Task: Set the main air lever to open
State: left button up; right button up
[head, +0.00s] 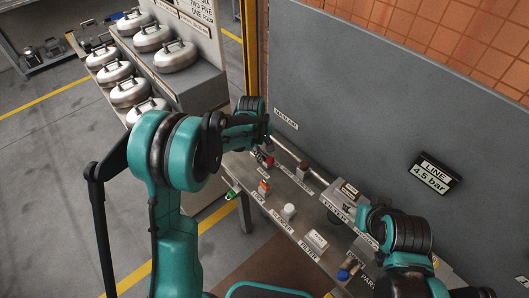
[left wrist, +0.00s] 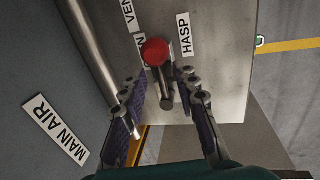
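The main air lever has a red ball knob (left wrist: 153,52) on a short metal stem, set on a grey metal plate beside a steel pipe. The knob also shows in the head view (head: 268,160), partly hidden by my left arm. A "MAIN AIR" label (left wrist: 57,128) is on the grey panel nearby. In the left wrist view my left gripper (left wrist: 164,90) is open, its fingers on either side of the lever stem; contact cannot be told. My right arm is at the lower right of the head view; its fingers are not clear.
The grey bench (head: 245,158) holds small parts behind labels such as "LOCK", "ELEMENT" and "FILTER". A "LINE 4.5 bar" display (head: 435,174) is on the grey wall panel (head: 370,90). Several silver tanks (head: 175,56) stand on shelves at upper left. The floor at left is clear.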

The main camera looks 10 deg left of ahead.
pick_arm(q)
notch_tip(320, 180, up, 11)
jog(key=s+a, duration=0.1)
jog(key=shift+s+a+r, duration=0.15)
jog(key=shift+s+a, duration=0.05)
jog(key=shift+s, duration=0.2)
jog(key=s+a+r+m+t, duration=0.1)
jog(key=s+m, duration=0.4)
jog(key=s, duration=0.6)
jog(key=s+a+r+m+t+y, duration=0.1)
jog(key=s+a+r+m+t, duration=0.1)
jog(key=s, duration=1)
jog(key=a+m+t, duration=0.1)
jog(key=m+t, duration=0.1)
jog(key=m, duration=0.1)
jog(key=shift+a, duration=0.3)
jog(key=shift+r, duration=0.1)
